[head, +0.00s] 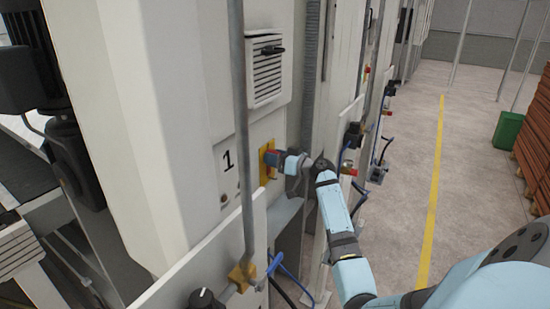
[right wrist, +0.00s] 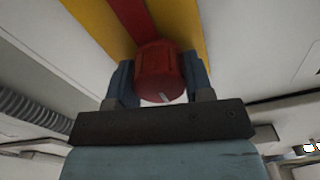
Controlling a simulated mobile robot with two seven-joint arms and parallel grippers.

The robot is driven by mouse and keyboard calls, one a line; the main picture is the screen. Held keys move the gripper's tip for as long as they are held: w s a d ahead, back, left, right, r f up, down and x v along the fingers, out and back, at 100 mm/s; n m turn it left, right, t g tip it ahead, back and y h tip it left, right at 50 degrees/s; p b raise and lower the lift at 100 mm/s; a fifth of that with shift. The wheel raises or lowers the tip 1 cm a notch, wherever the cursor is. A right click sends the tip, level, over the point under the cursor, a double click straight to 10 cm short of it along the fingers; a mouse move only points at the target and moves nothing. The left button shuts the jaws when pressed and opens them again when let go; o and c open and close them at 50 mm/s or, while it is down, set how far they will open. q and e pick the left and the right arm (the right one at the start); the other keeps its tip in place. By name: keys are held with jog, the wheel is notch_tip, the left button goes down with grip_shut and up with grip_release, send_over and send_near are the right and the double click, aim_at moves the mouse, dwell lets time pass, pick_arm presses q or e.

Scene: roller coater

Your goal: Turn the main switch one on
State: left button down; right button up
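The main switch is a red rotary knob (right wrist: 160,70) with a short white mark near its lower edge, which points down and a little to one side. It is on a yellow plate (head: 264,174) beside the panel marked 1 (head: 228,161). My right gripper (head: 273,158) is at the plate and hides most of the knob in the head view. In the right wrist view its two blue fingers (right wrist: 160,82) lie on either side of the knob and appear to press against it. My left gripper is not in view.
A vertical grey pipe (head: 242,120) runs in front of the machine, left of the switch. A vent grille (head: 266,75) is above it. Cables and small boxes (head: 352,138) line the machine to the right. The floor by the yellow line (head: 435,170) is clear.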

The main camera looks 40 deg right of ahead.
jog(key=shift+c, duration=0.9)
